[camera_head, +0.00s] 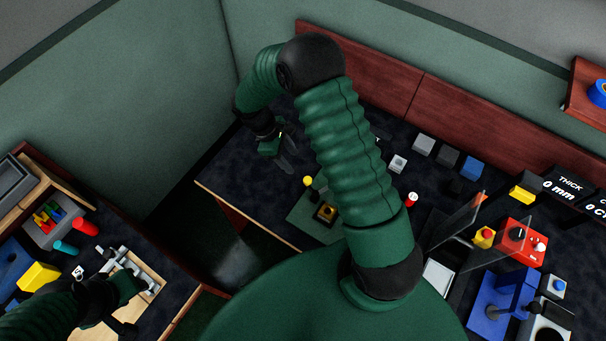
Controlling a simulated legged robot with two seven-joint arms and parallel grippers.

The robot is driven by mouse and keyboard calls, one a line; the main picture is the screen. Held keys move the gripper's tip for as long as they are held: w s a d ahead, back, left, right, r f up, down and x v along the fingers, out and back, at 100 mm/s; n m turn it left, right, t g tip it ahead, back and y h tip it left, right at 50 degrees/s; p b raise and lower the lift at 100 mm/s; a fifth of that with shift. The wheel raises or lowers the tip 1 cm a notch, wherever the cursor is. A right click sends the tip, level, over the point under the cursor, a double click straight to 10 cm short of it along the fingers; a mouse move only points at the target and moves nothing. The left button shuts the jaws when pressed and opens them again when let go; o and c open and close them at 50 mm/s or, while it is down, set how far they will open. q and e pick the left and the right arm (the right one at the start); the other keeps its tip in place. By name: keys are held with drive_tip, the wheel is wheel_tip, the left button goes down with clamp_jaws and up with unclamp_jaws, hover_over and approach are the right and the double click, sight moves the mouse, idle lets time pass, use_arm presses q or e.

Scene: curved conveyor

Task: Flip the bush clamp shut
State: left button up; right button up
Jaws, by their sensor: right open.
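A grey metal clamp-like fixture (128,265) sits on a pale wooden board (150,272) at the lower left. My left gripper (128,300) is right at this fixture and covers part of it; its fingers are too dark to read, and contact is unclear. I cannot tell which of the two is the bush clamp. My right gripper (286,160) is open and empty above the far left part of the dark table.
Red (86,227) and teal (66,247) cylinders and a yellow block (38,277) lie near the left fixture. A gap separates the two tables. Several small blocks, a red button box (522,243) and a blue fixture (497,302) occupy the right side.

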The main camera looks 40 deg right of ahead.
sight(307, 179)
drive_tip(key=p+x, duration=0.1)
drive_tip(key=x, duration=1)
drive_tip(key=shift+w+d+f, duration=0.1)
drive_tip(key=shift+d+f, duration=0.1)
drive_tip(key=shift+f, duration=0.2)
drive_tip(key=shift+a+f, duration=0.1)
drive_tip(key=shift+f, duration=0.15)
clamp_jaws()
